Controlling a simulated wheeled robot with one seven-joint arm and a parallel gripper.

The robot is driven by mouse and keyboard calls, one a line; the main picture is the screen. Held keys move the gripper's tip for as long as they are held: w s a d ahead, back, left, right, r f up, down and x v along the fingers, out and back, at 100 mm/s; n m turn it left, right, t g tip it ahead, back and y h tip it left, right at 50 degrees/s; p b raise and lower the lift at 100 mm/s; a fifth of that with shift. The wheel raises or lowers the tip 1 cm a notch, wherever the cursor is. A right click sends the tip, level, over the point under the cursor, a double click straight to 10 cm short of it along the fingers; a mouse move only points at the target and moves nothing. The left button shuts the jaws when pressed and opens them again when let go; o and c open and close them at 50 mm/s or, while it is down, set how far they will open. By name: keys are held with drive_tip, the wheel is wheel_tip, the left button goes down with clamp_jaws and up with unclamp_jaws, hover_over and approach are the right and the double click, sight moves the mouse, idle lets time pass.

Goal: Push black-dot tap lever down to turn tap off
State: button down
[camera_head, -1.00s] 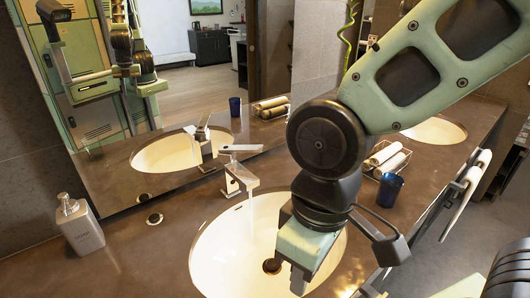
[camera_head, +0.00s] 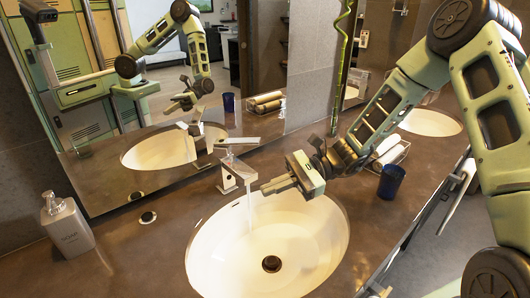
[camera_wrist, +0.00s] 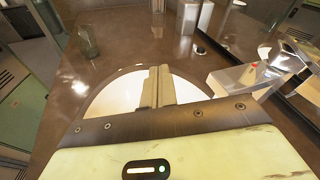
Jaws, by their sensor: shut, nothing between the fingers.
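The chrome tap (camera_head: 236,174) stands behind the near basin, its flat lever (camera_head: 240,141) raised above the body. A stream of water (camera_head: 249,212) falls from its spout into the basin. I cannot make out a black dot on the lever. My gripper (camera_head: 268,187) is shut and empty above the basin's back rim, to the right of the tap and lower than its lever, apart from it. In the wrist view the closed fingers (camera_wrist: 158,72) point over the basin, and the tap (camera_wrist: 244,78), with a small red mark, is to their right.
The white basin (camera_head: 205,254) is sunk in a brown counter (camera_head: 130,255). A soap bottle (camera_head: 68,228) stands at left. A blue cup (camera_head: 391,182) and a rack of rolled towels (camera_head: 388,150) stand at right. The mirror (camera_head: 110,200) behind reflects the tap and my arm.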

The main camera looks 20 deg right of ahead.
drive_tip(key=w+d+f+m+t+y, duration=0.1)
drive_tip(key=w+d+f+m+t, duration=0.3)
drive_tip(key=w+d+m+t, duration=0.5)
drive_tip(key=d+t, duration=0.1)
drive_tip(key=d, duration=0.2)
drive_tip(key=shift+w+b, duration=0.15)
drive_tip(key=shift+b, duration=0.15)
drive_tip(key=p, duration=0.5)
approach(237, 142)
drive_tip(key=w+a+f, duration=0.1)
drive_tip(key=a+f, duration=0.1)
drive_tip(key=shift+w+d+r, duration=0.15)
drive_tip(key=shift+w+r, duration=0.1)
drive_tip(key=shift+r, duration=0.3)
